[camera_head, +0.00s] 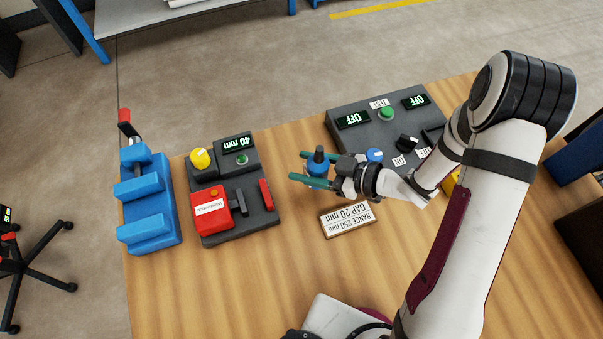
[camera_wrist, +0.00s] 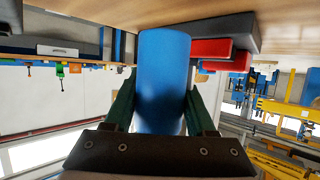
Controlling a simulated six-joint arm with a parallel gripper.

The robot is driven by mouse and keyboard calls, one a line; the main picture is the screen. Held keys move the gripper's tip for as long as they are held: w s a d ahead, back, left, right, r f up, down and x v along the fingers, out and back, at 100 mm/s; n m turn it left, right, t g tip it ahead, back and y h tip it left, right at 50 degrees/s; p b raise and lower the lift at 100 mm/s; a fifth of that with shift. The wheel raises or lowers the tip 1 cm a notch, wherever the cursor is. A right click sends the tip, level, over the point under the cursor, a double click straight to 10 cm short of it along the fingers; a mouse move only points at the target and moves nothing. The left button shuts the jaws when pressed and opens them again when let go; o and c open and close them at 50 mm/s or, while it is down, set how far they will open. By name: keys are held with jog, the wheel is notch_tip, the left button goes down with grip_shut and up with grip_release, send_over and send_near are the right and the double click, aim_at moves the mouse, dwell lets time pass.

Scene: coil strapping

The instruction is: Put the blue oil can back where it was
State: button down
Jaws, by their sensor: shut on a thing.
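The blue oil can (camera_head: 318,166), with a dark top, stands upright between the teal fingers of my gripper (camera_head: 297,166). My gripper is shut on it from the right side of the picture. In the wrist view the blue can (camera_wrist: 163,75) fills the middle, with a finger against each side. That view is upside down, with the table along its top edge. The can is at or just above the wooden table (camera_head: 290,280); I cannot tell whether it touches.
Left of the can are a grey device with a red block (camera_head: 212,213) and yellow knob, then a blue vise (camera_head: 147,205). A grey control panel (camera_head: 352,105) lies behind. A sign (camera_head: 348,218) lies in front. The front-left table is clear.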

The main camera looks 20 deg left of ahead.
jog(key=f, duration=0.1)
jog(key=a+f, duration=0.1)
jog(key=f, duration=0.3)
jog(key=shift+s+a, duration=0.15)
jog(key=shift+a, duration=0.15)
jog(key=shift+f, duration=0.1)
jog(key=shift+c, duration=1.1)
grip_release()
jog(key=shift+d+r, duration=0.15)
jog(key=shift+r, duration=0.05)
jog(key=v, duration=1.1)
jog(key=shift+d+r, duration=0.1)
jog(key=shift+d, duration=0.3)
